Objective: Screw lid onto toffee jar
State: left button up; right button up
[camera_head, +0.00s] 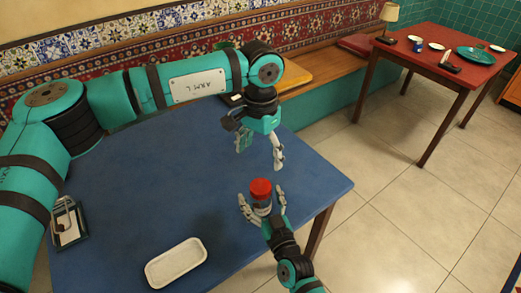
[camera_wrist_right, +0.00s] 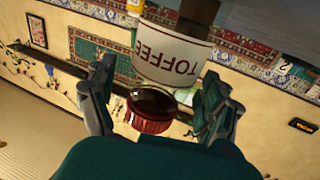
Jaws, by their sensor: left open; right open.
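The toffee jar (camera_head: 262,209) stands near the right end of the blue table, with dark contents and the red lid (camera_head: 260,188) at its top. In the right wrist view, the white TOFFEE label of the jar (camera_wrist_right: 172,53) and the red lid (camera_wrist_right: 150,124) show with a dark round part between them; I cannot tell how far the lid is seated. My right gripper (camera_head: 262,195) is open, its fingers on either side of the jar and lid. My left gripper (camera_head: 260,157) is open and empty, pointing down just behind the lid.
A white tray (camera_head: 176,263) lies at the table's front, and a dark framed item (camera_head: 68,222) lies at its left. The middle of the blue table (camera_head: 150,190) is clear. A red table (camera_head: 440,55) with dishes and a lamp stands farther back right.

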jog(key=v, duration=1.1)
jog(key=shift+s, duration=0.15)
jog(key=shift+d, duration=0.1)
